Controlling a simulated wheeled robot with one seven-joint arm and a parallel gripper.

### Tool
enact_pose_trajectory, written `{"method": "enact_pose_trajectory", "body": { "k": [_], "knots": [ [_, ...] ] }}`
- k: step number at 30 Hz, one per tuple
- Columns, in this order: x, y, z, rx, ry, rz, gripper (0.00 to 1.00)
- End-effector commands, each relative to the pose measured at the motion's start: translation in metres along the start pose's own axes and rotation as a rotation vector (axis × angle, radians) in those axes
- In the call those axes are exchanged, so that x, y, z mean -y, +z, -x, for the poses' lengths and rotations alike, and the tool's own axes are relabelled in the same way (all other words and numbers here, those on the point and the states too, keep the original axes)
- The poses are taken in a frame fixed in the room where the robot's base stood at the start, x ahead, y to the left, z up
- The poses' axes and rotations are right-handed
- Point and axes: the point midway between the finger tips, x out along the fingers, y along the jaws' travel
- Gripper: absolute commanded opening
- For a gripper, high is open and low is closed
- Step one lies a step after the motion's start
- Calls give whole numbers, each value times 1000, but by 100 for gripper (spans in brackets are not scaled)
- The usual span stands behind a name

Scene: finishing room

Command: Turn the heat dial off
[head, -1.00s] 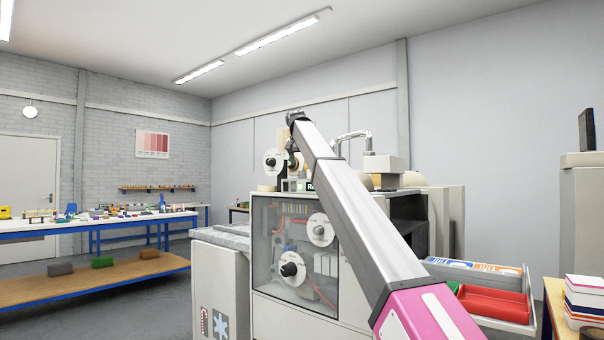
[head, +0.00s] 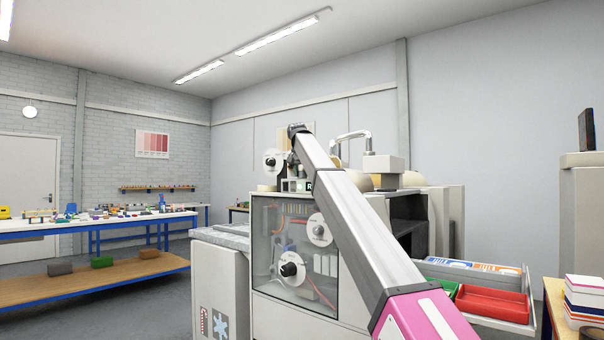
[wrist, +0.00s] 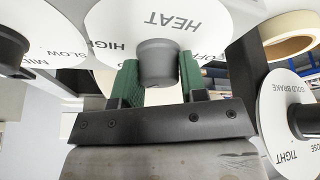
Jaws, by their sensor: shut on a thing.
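The heat dial (wrist: 175,20) is a white disc at the top of the wrist view, its lettering upside down. HEAT reads in the middle, HIGH at left and OFF at right, partly covered. Its grey round knob (wrist: 157,60) stands out from the disc. My gripper (wrist: 158,72) has its green-padded fingers on either side of the knob and is shut on it. I cannot make out a pointer mark on the knob. In the head view my arm reaches to the top of the cream machine (head: 350,290); my fingers and the heat dial cannot be made out clearly there.
In the wrist view a dial marked SLOW (wrist: 50,35) is close at left, and a GOLD BRAKE dial (wrist: 283,112) at right, below a tape roll (wrist: 289,38). In the head view a red tray (head: 490,304) is right of the machine and a grey-topped cabinet (head: 220,285) left.

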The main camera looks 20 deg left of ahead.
Motion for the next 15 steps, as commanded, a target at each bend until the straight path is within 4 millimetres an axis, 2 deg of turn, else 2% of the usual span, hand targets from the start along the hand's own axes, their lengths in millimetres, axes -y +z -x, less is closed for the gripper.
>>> {"method": "enact_pose_trajectory", "body": {
  "k": [8, 15],
  "knots": [
    [-1, 0, 0, -3, -28, 74, 16],
    [-2, 0, 0, -9, -97, 239, 16]
  ]
}}
